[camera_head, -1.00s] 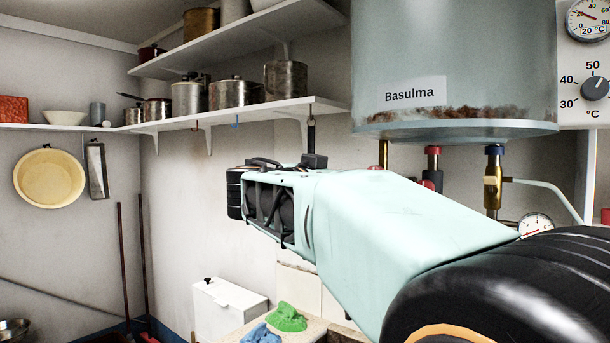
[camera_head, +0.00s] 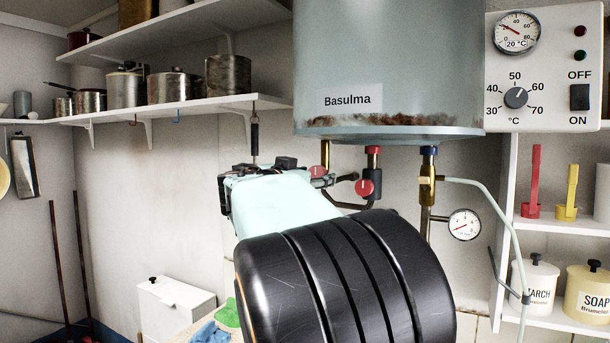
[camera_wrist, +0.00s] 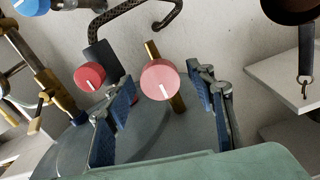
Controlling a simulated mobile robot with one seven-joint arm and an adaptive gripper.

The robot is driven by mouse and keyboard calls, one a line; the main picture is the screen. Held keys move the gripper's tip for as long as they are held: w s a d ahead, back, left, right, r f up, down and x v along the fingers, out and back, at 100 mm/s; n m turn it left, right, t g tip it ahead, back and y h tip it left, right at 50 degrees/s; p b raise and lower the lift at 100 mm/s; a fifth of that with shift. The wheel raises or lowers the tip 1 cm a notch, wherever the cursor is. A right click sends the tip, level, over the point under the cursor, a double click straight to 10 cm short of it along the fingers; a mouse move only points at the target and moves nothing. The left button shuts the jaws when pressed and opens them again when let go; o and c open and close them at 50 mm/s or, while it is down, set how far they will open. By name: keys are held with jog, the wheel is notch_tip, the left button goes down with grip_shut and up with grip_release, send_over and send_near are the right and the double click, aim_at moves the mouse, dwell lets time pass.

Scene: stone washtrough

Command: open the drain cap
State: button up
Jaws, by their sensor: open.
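Under the grey-green boiler (camera_head: 392,75) hang a brass pipe (camera_head: 325,158) at the left, a red-topped fitting in the middle and a blue-topped brass valve (camera_head: 428,175). A round pinkish-red cap (camera_wrist: 160,80) with a white mark sits by the brass pipe in the wrist view. A smaller red knob (camera_wrist: 89,77) is to its left. I cannot tell for sure which is the drain cap. My gripper (camera_wrist: 162,86) is open, its two blue-padded fingers on either side of the pinkish cap, with gaps visible. My arm largely hides the gripper in the head view.
A dark curved pipe (camera_wrist: 130,12) runs close above the red knobs in the wrist view. A pressure gauge (camera_head: 464,225) and pale hose (camera_head: 500,215) are at the right. The control panel (camera_head: 545,65) and pot shelf (camera_head: 180,108) flank the boiler.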

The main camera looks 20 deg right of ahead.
jog(key=c, duration=1.2)
jog(key=shift+o, duration=0.2)
